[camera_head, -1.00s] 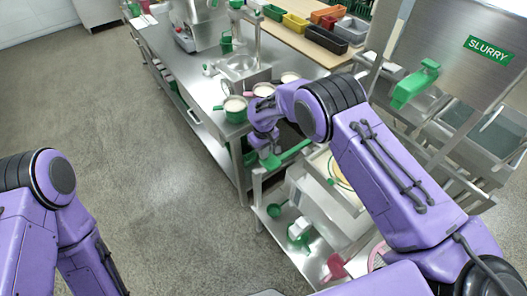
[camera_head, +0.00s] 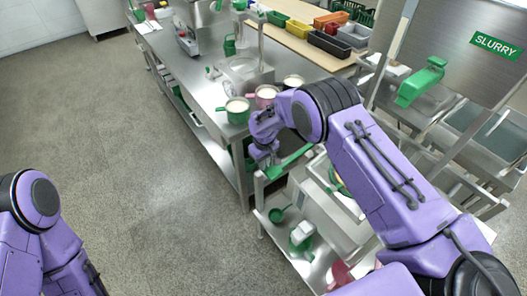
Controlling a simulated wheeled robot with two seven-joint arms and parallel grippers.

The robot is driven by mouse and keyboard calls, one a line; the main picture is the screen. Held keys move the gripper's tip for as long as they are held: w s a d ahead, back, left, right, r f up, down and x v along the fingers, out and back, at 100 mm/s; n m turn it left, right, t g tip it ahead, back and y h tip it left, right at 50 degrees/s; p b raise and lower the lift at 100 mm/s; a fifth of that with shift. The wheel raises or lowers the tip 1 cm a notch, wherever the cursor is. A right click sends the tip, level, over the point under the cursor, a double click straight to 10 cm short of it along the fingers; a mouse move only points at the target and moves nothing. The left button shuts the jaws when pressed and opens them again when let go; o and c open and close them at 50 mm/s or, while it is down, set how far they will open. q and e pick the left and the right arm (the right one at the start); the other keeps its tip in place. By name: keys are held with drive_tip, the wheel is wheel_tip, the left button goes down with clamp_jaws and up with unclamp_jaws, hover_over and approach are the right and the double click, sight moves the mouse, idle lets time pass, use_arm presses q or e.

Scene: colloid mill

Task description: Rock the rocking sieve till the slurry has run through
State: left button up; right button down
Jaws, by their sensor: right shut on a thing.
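My right gripper (camera_head: 268,163) is shut on the near end of a green bar handle (camera_head: 292,160) at the front edge of a steel stand. The fingertips are small and partly hidden by my own wrist. The handle runs back toward a pale steel box (camera_head: 318,205), where a sliver of the rocking sieve (camera_head: 338,182) with a yellowish rim shows. My right forearm hides most of the sieve, and I cannot tell how much slurry is in it. My left arm shows at the lower left; its gripper is out of view.
Green pots (camera_head: 237,110) and a pink pot (camera_head: 264,92) of pale contents stand on the steel bench (camera_head: 190,70). A green ladle (camera_head: 279,213) lies on the lower shelf. A SLURRY sign (camera_head: 497,45) and steel sinks (camera_head: 480,130) are at right. The left floor is clear.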

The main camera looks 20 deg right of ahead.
drive_tip(key=r+p, duration=0.2)
drive_tip(key=a+r+p, duration=0.1)
drive_tip(key=r+p, duration=0.1)
drive_tip(key=p, duration=0.1)
drive_tip(key=shift+s, duration=0.1)
wheel_tip(320, 180, up, 10)
drive_tip(key=a+b, duration=0.1)
drive_tip(key=b, duration=0.2)
drive_tip(key=shift+s+a+b, duration=0.3)
drive_tip(key=shift+s+a, duration=0.05)
drive_tip(key=shift+a, duration=0.05)
drive_tip(key=shift+f, duration=0.15)
